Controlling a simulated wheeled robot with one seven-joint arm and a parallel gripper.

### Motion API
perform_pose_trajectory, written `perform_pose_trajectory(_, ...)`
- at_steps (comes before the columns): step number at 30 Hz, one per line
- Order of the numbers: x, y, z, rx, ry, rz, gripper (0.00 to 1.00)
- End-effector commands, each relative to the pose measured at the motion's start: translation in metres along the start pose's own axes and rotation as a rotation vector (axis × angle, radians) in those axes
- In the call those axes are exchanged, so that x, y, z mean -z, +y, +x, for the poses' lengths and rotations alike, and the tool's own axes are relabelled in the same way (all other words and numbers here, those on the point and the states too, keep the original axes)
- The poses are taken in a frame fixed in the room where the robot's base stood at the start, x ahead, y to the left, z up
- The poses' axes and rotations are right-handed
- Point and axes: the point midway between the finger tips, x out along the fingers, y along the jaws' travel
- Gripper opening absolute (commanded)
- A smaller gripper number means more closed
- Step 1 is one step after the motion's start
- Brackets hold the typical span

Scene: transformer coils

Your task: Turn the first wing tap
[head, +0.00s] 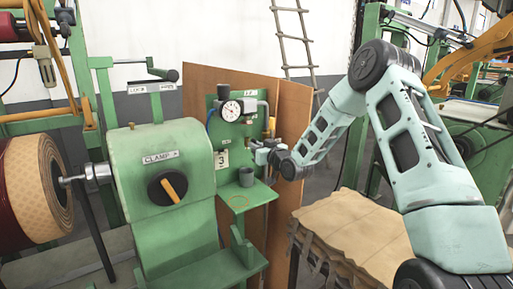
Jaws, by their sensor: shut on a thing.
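A green panel (224,128) stands behind a small green shelf (243,195) and carries a round white gauge (231,110) with pipework. My arm reaches in from the right, and my gripper (259,152) is at the panel's right side, below the gauge. It is shut on a wing tap there; the tap is small and largely hidden by the fingers. A brass-coloured fitting (271,127) shows just above my gripper.
A card marked 3 (222,159) hangs on the panel. A green machine with a clamp knob (168,188) stands at left. A brown board (293,120) is behind; brown sheets (360,235) lie at lower right.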

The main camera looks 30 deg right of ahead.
Motion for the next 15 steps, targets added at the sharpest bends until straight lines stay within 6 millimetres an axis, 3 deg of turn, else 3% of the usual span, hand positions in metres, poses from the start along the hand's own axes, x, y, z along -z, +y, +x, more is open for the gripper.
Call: perform_pose_trajectory(15,-0.0024,0.0026,-0.0004,-0.001,0.001,0.345,0.0)
